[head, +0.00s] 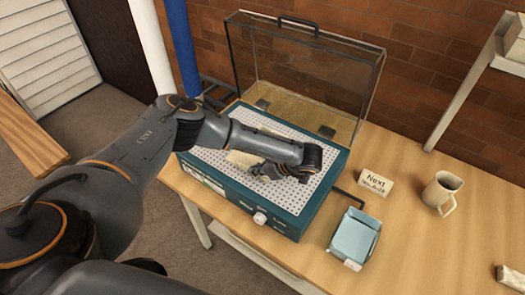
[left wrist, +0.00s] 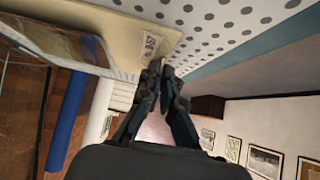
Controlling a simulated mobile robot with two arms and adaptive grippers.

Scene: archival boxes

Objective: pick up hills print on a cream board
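A cream board (head: 241,159) shows in the head view over the white perforated bed (head: 215,160) of a teal box, partly hidden by my left arm. My left gripper (head: 257,169) reaches in over the bed at the board's right side. In the left wrist view the left gripper's fingertips (left wrist: 161,68) are close together, with the board's edge between them. My right gripper is in neither view.
The teal box (head: 285,220) has a clear lid (head: 310,70) standing open behind the bed. To its right are a blue tray (head: 355,238), a small sign card (head: 376,183) and a beige mug (head: 441,190). The wooden table (head: 420,245) is bare between them.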

